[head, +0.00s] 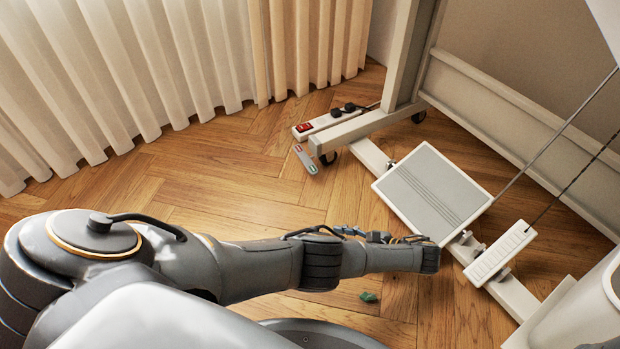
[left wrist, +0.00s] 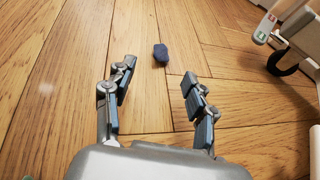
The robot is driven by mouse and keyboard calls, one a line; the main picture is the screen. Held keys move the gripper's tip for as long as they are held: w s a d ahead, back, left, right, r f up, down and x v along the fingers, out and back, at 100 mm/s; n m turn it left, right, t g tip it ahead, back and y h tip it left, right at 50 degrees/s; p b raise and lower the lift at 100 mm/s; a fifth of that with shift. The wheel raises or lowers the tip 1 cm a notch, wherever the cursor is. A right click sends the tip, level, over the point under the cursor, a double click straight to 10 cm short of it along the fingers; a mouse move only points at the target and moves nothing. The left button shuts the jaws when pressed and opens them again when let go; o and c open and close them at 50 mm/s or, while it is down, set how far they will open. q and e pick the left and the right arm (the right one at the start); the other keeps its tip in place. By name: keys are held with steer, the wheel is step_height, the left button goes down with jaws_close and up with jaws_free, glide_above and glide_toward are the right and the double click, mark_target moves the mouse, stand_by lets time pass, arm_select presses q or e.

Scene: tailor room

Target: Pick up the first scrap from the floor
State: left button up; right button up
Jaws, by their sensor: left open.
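A small dark blue scrap (left wrist: 160,53) lies on the wooden floor in the left wrist view. It is just ahead of my left gripper (left wrist: 159,76), about midway between the fingertips. The fingers are spread apart with nothing between them; I cannot tell their exact height above the floor. In the head view my left arm reaches in from the left, and the fingers of my left gripper (head: 362,234) show only partly behind it. I cannot make out the blue scrap there. A small green scrap (head: 369,297) lies on the floor below the arm. My right gripper is not in view.
A power strip (head: 326,122) and a small grey-green object (head: 306,160) lie beside a castered table frame (head: 370,125). A ridged pedal plate (head: 432,190) and a narrow white pedal (head: 500,252) are at right. Curtains (head: 130,60) hang behind. Floor at left is clear.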

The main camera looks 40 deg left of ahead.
arm_select(q)
steer(key=x, duration=0.7)
steer(key=shift+w+a, duration=0.1)
steer(key=shift+a, duration=0.2)
steer(key=shift+c, duration=0.2)
steer(key=c, duration=0.7)
